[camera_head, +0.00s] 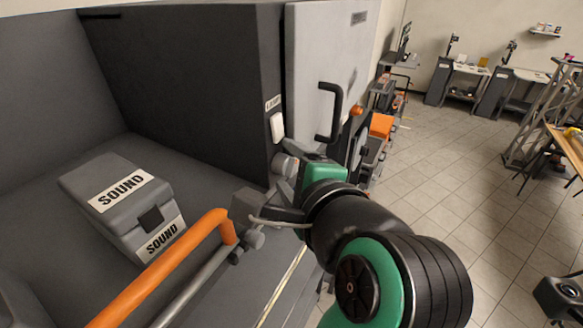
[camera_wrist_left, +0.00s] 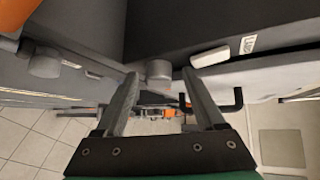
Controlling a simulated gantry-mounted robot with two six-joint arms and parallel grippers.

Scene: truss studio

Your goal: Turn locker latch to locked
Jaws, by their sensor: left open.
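The dark grey locker (camera_head: 190,80) has a pale grey door panel (camera_head: 320,60) with a black handle (camera_head: 331,112). A small white latch piece (camera_head: 277,127) sits low on the locker's edge, under a small label. In the left wrist view the white latch piece (camera_wrist_left: 210,57) lies just beyond the right finger's tip. My left gripper (camera_head: 282,190) is open, below the latch piece in the head view. In the wrist view a grey round knob (camera_wrist_left: 158,70) shows between its fingertips; contact cannot be told. My right gripper is not in view.
A grey case (camera_head: 120,200) with SOUND labels stands on the dark surface at left. An orange rail (camera_head: 165,265) runs along the front, near my left gripper. Tiled floor (camera_head: 450,160) is open at right, with work benches farther back.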

